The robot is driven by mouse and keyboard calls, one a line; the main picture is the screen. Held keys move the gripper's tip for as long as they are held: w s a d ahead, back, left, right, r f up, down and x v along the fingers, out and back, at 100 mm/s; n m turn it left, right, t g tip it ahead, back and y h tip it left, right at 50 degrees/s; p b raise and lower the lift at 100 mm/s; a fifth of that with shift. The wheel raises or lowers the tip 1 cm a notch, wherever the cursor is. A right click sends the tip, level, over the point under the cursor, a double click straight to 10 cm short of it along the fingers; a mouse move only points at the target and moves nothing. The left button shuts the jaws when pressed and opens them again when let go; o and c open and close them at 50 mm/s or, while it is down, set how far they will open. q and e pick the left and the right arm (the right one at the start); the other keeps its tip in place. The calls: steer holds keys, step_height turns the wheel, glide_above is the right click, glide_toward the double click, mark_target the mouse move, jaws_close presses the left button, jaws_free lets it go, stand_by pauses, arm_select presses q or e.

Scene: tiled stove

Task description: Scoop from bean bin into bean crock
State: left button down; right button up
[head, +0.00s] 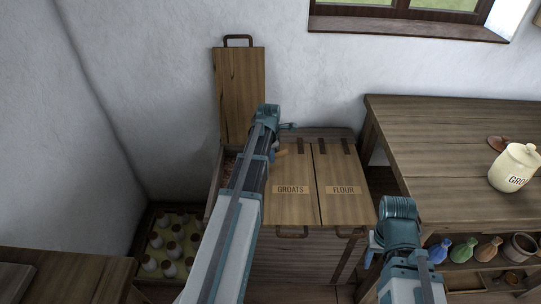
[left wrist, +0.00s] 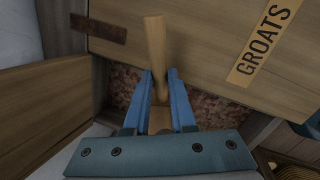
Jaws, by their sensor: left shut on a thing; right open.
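The bean bin is the left compartment of a wooden chest, its lid (head: 239,95) standing open against the wall. Reddish-brown beans show inside it in the head view (head: 230,168) and the left wrist view (left wrist: 208,108). My left gripper (left wrist: 160,78) is over this bin, shut on the wooden handle of a scoop (left wrist: 155,42). The handle also shows in the head view (head: 281,155), beside the groats lid. The scoop's bowl is mostly hidden, so its load cannot be told. My right gripper (head: 374,247) is open, right of the chest. I see no bean crock.
The groats lid (head: 289,205) and flour lid (head: 343,190) are shut. A cream crock (head: 515,168), its label partly readable as "GRO", stands on the right table (head: 450,130). Coloured jars (head: 463,250) are below it. A crate of bottles (head: 172,245) stands left of the chest.

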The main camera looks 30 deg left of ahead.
arm_select(q)
steer(key=shift+w+a+p+v, duration=0.1)
steer(key=shift+w+p+v, duration=0.1)
steer(key=shift+p+v, duration=0.65)
steer(key=shift+w+a+p+v, duration=0.1)
steer(key=shift+w+p+v, duration=0.05)
steer(key=shift+p+v, duration=0.7)
steer(key=shift+w+a+p+v, duration=0.1)
steer(key=shift+w+p+v, duration=0.1)
steer(key=shift+p+v, duration=0.65)
steer(key=shift+d+r, duration=0.1)
steer(key=shift+r, duration=0.1)
